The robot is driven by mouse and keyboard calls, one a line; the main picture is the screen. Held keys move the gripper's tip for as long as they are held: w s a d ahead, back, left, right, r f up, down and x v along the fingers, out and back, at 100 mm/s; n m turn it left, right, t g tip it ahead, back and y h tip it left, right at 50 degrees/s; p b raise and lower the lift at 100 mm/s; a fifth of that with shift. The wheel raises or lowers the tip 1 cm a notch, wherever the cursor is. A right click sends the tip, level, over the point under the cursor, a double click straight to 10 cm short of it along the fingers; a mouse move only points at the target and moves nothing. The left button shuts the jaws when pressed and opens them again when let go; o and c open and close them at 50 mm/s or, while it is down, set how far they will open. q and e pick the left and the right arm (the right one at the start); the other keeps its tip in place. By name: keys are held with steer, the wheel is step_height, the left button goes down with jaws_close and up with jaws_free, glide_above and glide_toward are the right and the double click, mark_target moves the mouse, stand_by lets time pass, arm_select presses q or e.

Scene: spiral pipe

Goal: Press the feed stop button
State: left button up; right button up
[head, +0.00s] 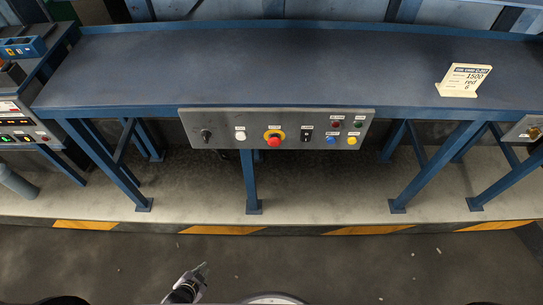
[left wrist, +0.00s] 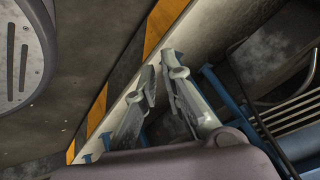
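A grey control panel (head: 225,118) is fixed to the front edge of the blue table. It carries a white button (head: 240,136), a large red mushroom button on a yellow ring (head: 274,141), a black switch (head: 306,138) and small red, green, blue and yellow buttons. Their labels are too small to read, so I cannot tell which is the feed stop button. My left gripper (head: 204,268) is low over the floor, well short of the panel, touching nothing. In the left wrist view its fingers (left wrist: 160,72) stand slightly apart with nothing between them. My right gripper is out of view.
The blue table (head: 270,70) is bare except for a sign (head: 464,80) at the right. A machine with lit buttons (head: 20,125) stands at the left, another panel (head: 525,129) at the right. A yellow-and-black striped edge (head: 220,230) crosses the floor. The floor before it is clear.

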arm_select(q)
steer(key=w+d+r+m+t, duration=0.1)
steer(key=w+r, duration=0.1)
steer(key=w, duration=0.1)
steer(key=w+d+r+m+t+h, duration=0.1)
steer(key=w+r, duration=0.2)
steer(key=w+d+r+m+t+h+b, duration=0.1)
steer(key=w+r+m, duration=0.1)
steer(key=w+r, duration=0.1)
steer(key=shift+w+r, duration=0.15)
steer(key=shift+r, duration=0.05)
jaws_close()
steer(key=w+d+r+m+t+h+b, duration=0.1)
steer(key=d+r+m+h, duration=0.4)
steer(key=r, duration=0.8)
steer(key=w+d+r+m+t+h+b, duration=0.1)
steer(key=w+d+r+m+h, duration=0.2)
steer(key=d+r+m, duration=0.5)
step_height(320, 180, up, 5)
steer(key=shift+r+m+t+h, duration=0.1)
steer(key=shift+m+t+h, duration=0.2)
steer(key=shift+m+h, duration=0.55)
steer(key=shift+w, duration=0.1)
steer(key=p, duration=0.2)
glide_toward(274, 141)
steer(key=shift+w+d+f, duration=1)
steer(key=shift+w+d, duration=0.7)
steer(key=shift+d, duration=1.45)
